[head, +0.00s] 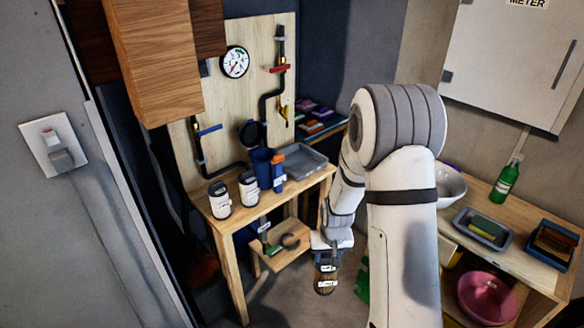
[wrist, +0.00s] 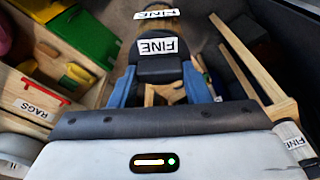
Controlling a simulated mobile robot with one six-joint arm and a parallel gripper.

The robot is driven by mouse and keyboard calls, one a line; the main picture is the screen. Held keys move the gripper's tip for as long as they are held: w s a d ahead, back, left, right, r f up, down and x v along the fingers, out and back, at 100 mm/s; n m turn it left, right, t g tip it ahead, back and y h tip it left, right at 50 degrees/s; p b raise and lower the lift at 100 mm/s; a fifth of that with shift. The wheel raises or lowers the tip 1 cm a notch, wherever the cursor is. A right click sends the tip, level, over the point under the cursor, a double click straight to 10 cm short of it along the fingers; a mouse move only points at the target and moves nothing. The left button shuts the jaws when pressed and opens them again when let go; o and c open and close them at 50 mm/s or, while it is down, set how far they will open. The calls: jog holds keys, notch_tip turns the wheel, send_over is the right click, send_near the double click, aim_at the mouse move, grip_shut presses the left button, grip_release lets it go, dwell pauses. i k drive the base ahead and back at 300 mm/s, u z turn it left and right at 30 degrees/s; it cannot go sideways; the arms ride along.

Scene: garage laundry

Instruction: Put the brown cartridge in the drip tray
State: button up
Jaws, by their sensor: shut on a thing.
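The brown cartridge (head: 326,286) has a dark cap and white labels. It hangs under my gripper (head: 328,258), above the floor to the right of the workbench. In the wrist view the cartridge (wrist: 158,68) sits between the two blue fingers of my gripper (wrist: 160,88), its FINE label showing upside down. The fingers are shut on its dark end. A shallow grey tray (head: 318,160), which looks like the drip tray, lies on the workbench at the back right and appears empty. It is above and left of my gripper in the head view.
A low wooden shelf (head: 270,260) juts out below. The right table holds a sponge tray (head: 460,224) and green bottle (head: 505,182).

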aim_at(294, 167)
jog(key=i, duration=1)
jog(key=u, duration=0.05)
